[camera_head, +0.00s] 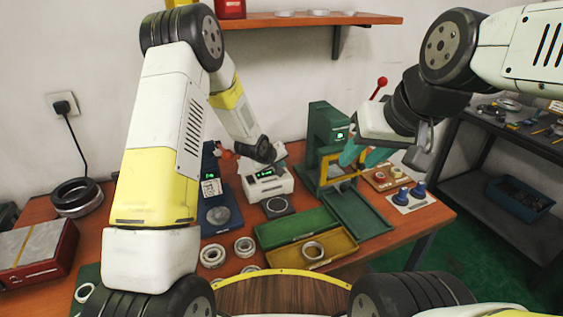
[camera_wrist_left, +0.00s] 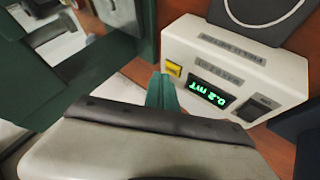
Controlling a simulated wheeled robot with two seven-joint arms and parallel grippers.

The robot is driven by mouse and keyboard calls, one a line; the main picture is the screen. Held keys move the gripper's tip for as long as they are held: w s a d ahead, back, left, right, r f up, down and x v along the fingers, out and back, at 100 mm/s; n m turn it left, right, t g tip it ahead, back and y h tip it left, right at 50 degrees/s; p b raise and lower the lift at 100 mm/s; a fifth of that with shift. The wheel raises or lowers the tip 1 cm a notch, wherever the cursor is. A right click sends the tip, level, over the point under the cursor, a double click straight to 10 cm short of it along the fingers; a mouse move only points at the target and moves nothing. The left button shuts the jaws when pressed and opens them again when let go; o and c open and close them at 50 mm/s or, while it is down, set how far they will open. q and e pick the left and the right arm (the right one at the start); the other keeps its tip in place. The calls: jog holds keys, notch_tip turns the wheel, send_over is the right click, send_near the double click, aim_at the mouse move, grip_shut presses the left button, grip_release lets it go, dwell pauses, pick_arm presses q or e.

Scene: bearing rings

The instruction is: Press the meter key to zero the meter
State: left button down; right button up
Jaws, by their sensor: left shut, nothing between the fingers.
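The white meter (camera_head: 267,184) stands on the table with a lit green display. In the left wrist view the meter (camera_wrist_left: 225,82) shows its display (camera_wrist_left: 210,93) upside down, seeming to read 0.2 mT. A yellow key (camera_wrist_left: 174,69) sits on one side of the display and a dark switch (camera_wrist_left: 258,107) on the other. My left gripper (camera_wrist_left: 162,92) is shut and empty, its green fingertips close to the yellow key; contact cannot be told. In the head view my left gripper (camera_head: 279,163) is over the meter. My right gripper (camera_head: 356,155) is by the green press, its opening unclear.
The green press (camera_head: 325,140) stands right of the meter. A dark blue stand (camera_head: 214,200) is to the left.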

pick_arm(q)
jog(key=shift+f, duration=0.5)
dwell(0.8)
jog(key=shift+r, duration=0.75)
jog(key=shift+r, duration=2.5)
